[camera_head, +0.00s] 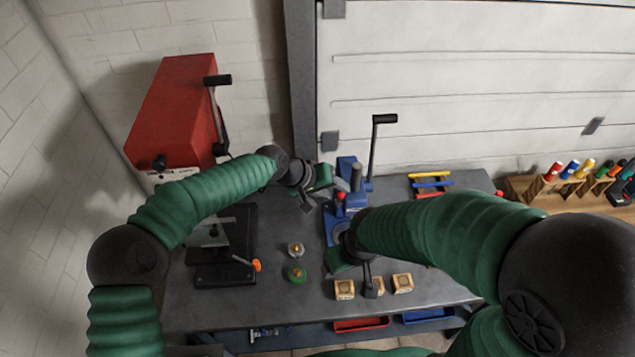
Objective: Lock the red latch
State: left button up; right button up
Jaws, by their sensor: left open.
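A blue tool (347,208) with a tall black-handled lever (373,150) stands on the grey workbench (270,318). A small red knob-like part (341,196) shows on its left side; I cannot tell for certain that it is the latch or whether it is locked. My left gripper (308,203) is open and empty, just left of the red part and apart from it. My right gripper (370,288) is low in front of the blue tool, by the wooden blocks. Its arm hides part of the tool, and its jaws are too small to read.
A red drill-press-like machine (175,110) stands at the left with a black base (225,270). Small round parts (296,274) and wooden blocks (344,290) lie on the bench. Coloured bars (430,183) lie behind my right arm. A wooden rack (540,190) stands at the right.

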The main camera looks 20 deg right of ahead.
pick_arm(q)
jog(key=b+v, duration=0.4)
jog(key=v, duration=1)
jog(key=shift+a+r+b, duration=0.25)
jog(key=shift+b, duration=0.15)
jog(key=shift+w+f, duration=0.1)
jog(key=shift+w, duration=0.1)
jog(key=s+a+f+t+y+b, duration=0.1)
jog(key=s+a+f+y+b, duration=0.25)
jog(key=a+f, duration=0.55)
jog(key=s+a+f+y+b, duration=0.2)
jog(key=a+f+b, duration=0.2)
jog(key=a+f, duration=0.45)
jog(key=s+a+f+n+y+b, duration=0.1)
jog(key=s+a+f+n+b, duration=0.1)
jog(key=s+a+f, duration=0.4)
jog(key=s+a+f+n+y+b, duration=0.1)
jog(key=s+a+f+n+b, duration=0.1)
jog(key=s+a+f, duration=0.5)
jog(key=a+b, duration=0.1)
jog(key=a, duration=0.4)
jog(key=shift+a, duration=0.2)
